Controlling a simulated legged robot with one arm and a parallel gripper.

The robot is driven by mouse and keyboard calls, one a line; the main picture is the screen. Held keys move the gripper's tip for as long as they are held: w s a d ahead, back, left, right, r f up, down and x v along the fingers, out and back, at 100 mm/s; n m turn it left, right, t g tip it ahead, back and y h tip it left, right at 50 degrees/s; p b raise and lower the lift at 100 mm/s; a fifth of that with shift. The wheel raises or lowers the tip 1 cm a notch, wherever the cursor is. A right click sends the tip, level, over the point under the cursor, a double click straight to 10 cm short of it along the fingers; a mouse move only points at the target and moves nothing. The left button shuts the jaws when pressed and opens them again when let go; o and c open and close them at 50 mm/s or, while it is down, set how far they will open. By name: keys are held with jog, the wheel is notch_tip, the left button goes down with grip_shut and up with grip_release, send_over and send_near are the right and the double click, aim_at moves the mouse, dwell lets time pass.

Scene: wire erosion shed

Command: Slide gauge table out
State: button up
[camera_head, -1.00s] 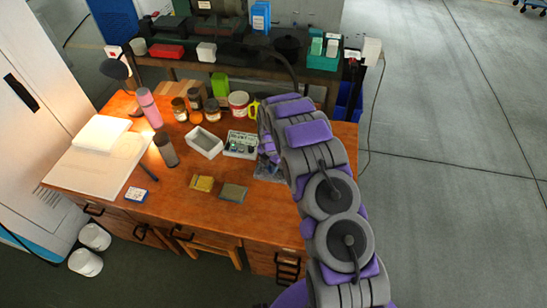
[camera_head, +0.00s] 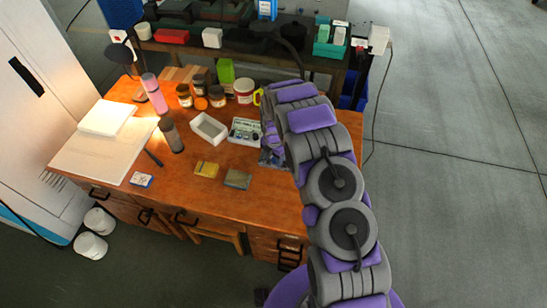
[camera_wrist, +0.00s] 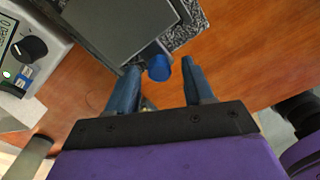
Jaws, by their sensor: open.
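The gauge table shows in the wrist view as a dark grey flat plate (camera_wrist: 108,26) on a speckled grey stone-like base (camera_wrist: 188,22). A blue rounded knob (camera_wrist: 158,68) sticks out from its near edge. My gripper (camera_wrist: 160,70) is open, with one blue finger on each side of the knob. I cannot tell whether either finger touches it. In the head view my arm hides the gripper and most of the space around it.
The wooden desk (camera_head: 215,225) holds a white tray (camera_head: 209,128), jars, a pink bottle (camera_head: 154,94), a yellow block (camera_head: 206,169) and a grey block (camera_head: 237,179). A device with a black dial (camera_wrist: 30,49) stands left of the plate in the wrist view. Open floor lies right.

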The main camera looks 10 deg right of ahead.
jog(key=shift+d+r, duration=0.1)
jog(key=shift+r, duration=0.05)
jog(key=shift+r, duration=0.25)
notch_tip(320, 180, up, 16)
jog(key=p, duration=0.1)
jog(key=shift+r, duration=0.2)
jog(key=shift+r, duration=0.1)
